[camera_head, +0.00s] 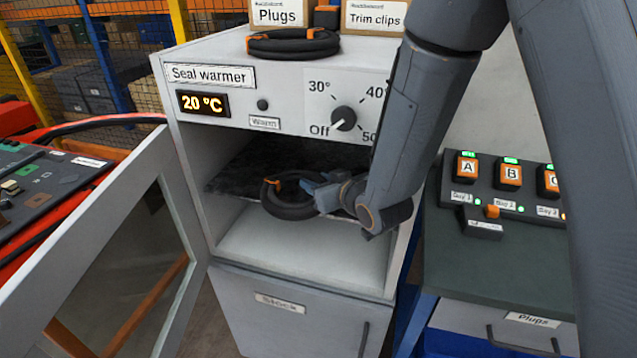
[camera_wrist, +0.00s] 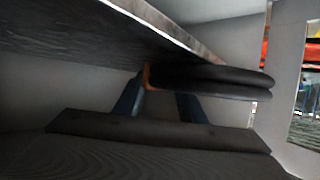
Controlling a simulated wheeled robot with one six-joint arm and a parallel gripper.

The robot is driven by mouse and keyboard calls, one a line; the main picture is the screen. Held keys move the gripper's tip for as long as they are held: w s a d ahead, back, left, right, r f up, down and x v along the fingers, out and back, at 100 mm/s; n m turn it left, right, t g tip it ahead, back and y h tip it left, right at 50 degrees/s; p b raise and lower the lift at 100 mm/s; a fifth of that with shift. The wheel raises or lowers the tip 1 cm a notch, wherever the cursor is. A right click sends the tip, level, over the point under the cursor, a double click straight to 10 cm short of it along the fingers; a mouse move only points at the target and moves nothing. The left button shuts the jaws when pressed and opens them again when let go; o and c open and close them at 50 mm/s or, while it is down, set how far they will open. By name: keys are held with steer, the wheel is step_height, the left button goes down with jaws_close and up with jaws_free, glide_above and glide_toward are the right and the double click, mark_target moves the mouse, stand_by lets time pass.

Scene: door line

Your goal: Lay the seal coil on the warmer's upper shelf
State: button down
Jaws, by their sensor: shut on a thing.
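The black seal coil (camera_head: 286,209), with orange ties, is in my gripper (camera_head: 330,193) at the front of the open seal warmer (camera_head: 210,235). The upper shelf (camera_head: 235,172) is a dark shelf with a pale front edge. In the head view the coil overlaps that front edge. In the wrist view the coil (camera_wrist: 210,82) lies close beside the shelf's edge (camera_wrist: 175,35), between my fingers (camera_wrist: 160,100). I cannot tell whether it touches the shelf. My wrist hides the coil's right end and part of the shelf.
The warmer's glass door (camera_head: 105,250) stands open to the left. The dial (camera_head: 343,118) points to Off and the display (camera_head: 203,103) reads 20 °C. Another black coil (camera_head: 293,44) lies on top. A button box (camera_head: 505,185) stands right. The lower compartment (camera_head: 300,250) looks empty.

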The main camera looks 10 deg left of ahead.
steer(key=c, duration=1.1)
jaws_free()
steer(key=b+v, duration=0.1)
steer(key=v, duration=0.8)
steer(key=shift+s+d, duration=0.1)
steer(key=shift+d, duration=0.05)
steer(key=s+r+p, duration=0.1)
steer(key=p, duration=0.3)
steer(key=shift+d, duration=0.35)
steer(key=shift+s+d+r+p, duration=0.1)
steer(key=shift+s+d+p, duration=0.25)
steer(key=shift+p, duration=0.9)
steer(key=shift+s+d, duration=0.1)
